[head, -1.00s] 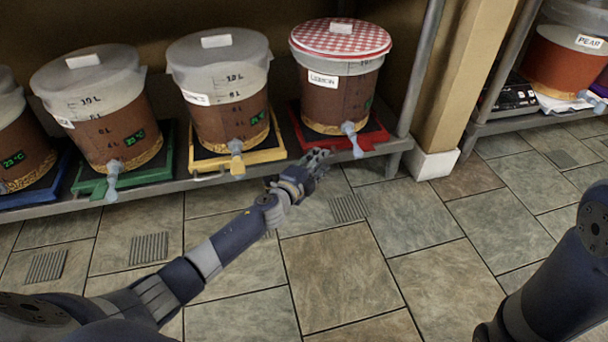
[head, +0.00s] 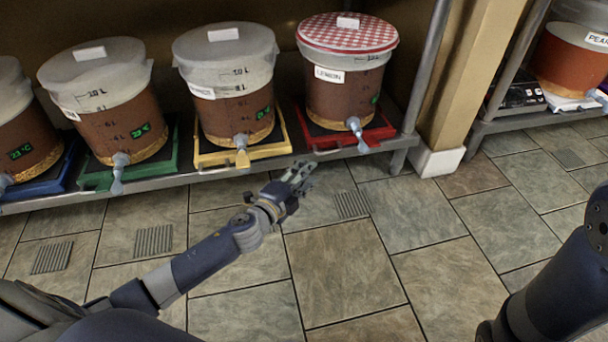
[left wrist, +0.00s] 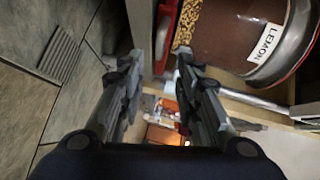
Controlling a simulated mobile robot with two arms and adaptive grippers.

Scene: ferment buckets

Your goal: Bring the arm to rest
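My left gripper (head: 300,172) is in front of the shelf, over the tiled floor, below and left of the lemon bucket's tap in the head view. In the left wrist view its two fingers (left wrist: 160,62) stand apart with nothing between them, so it is open and empty. The lemon bucket (head: 342,95), with a red checked cloth on top, stands on a red tray (head: 376,138). Its label also shows in the left wrist view (left wrist: 268,44). My right arm shows at the right edge of the head view, but its gripper is out of sight.
More buckets stand on the shelf: one on a yellow tray (head: 207,158), one on a green tray (head: 97,178), and one on a blue tray (head: 50,188). Their taps jut forward. A post (head: 470,85) and a second shelf with a pear bucket (head: 570,66) are right. The floor is clear.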

